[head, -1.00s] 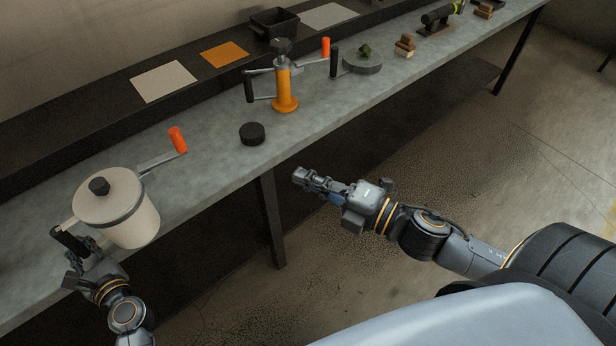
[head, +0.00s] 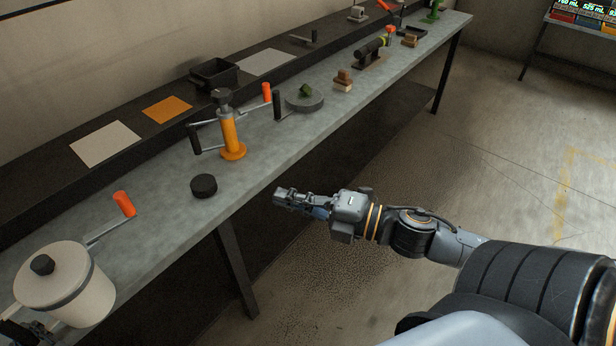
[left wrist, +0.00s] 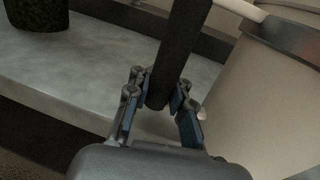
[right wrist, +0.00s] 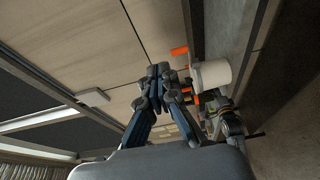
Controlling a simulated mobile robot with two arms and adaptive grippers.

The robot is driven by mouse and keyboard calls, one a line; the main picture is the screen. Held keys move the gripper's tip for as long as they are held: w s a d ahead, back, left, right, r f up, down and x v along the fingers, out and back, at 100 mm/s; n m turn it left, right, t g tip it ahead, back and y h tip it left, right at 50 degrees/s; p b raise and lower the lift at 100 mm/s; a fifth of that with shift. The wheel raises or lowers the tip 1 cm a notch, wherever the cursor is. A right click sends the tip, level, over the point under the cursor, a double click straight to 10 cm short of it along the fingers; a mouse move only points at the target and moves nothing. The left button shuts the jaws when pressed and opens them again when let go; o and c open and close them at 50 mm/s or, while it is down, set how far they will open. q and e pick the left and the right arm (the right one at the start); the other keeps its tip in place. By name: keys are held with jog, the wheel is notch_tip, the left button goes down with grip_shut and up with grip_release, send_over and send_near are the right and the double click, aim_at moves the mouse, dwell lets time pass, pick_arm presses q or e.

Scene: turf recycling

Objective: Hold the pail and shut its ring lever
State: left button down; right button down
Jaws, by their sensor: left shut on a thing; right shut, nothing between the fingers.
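The cream pail (head: 88,303) stands upright on the bench at the lower left in the head view, with its lid (head: 62,262) and black knob on. A metal lever with an orange-red grip (head: 123,204) sticks out from the ring, away from the pail's side. In the left wrist view, my left gripper (left wrist: 158,90) is shut on the pail's black handle (left wrist: 182,45), beside the pail wall (left wrist: 255,110). In the head view it is mostly cut off at the lower left. My right gripper (head: 279,197) is shut and empty, in the air before the bench.
On the bench (head: 165,225), a black puck (head: 204,186) lies right of the lever. Beyond it stands an orange press (head: 229,135) with side arms, then a grey disc (head: 304,102). Bench surface between lever and puck is clear. Open floor lies right of the bench.

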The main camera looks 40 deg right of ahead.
jog(key=d+r, duration=0.1)
jog(key=d, duration=0.2)
jog(key=d+r, duration=0.1)
jog(key=shift+d+r, duration=0.15)
jog(key=shift+r, duration=0.15)
